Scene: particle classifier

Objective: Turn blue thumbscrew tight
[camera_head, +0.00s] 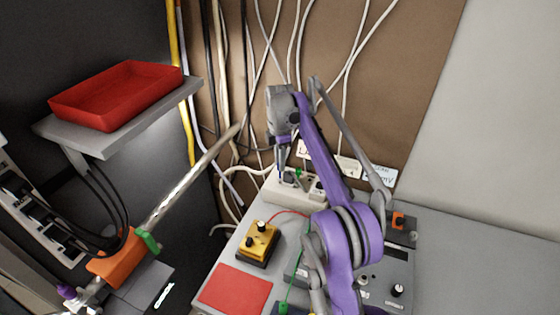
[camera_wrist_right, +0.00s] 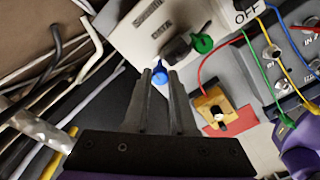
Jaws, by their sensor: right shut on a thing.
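The blue thumbscrew (camera_wrist_right: 159,74) shows at the tips of my right gripper (camera_wrist_right: 160,76) in the right wrist view. It sits at the edge of a white labelled box (camera_wrist_right: 155,28), beside a green knob or connector (camera_wrist_right: 202,43). My right gripper points down at the box in the head view (camera_head: 281,164), and its fingers are shut on the thumbscrew. The fingers and the low resolution partly hide the thumbscrew. The white box (camera_head: 283,194) stands on the grey table. My left gripper is not in view.
A yellow box with knobs (camera_head: 259,243) and a red pad (camera_head: 235,287) lie in front of the white box. A red tray (camera_head: 117,94) rests on a shelf at left. A metal tube (camera_head: 190,178) slants up near my right gripper. Cables hang behind.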

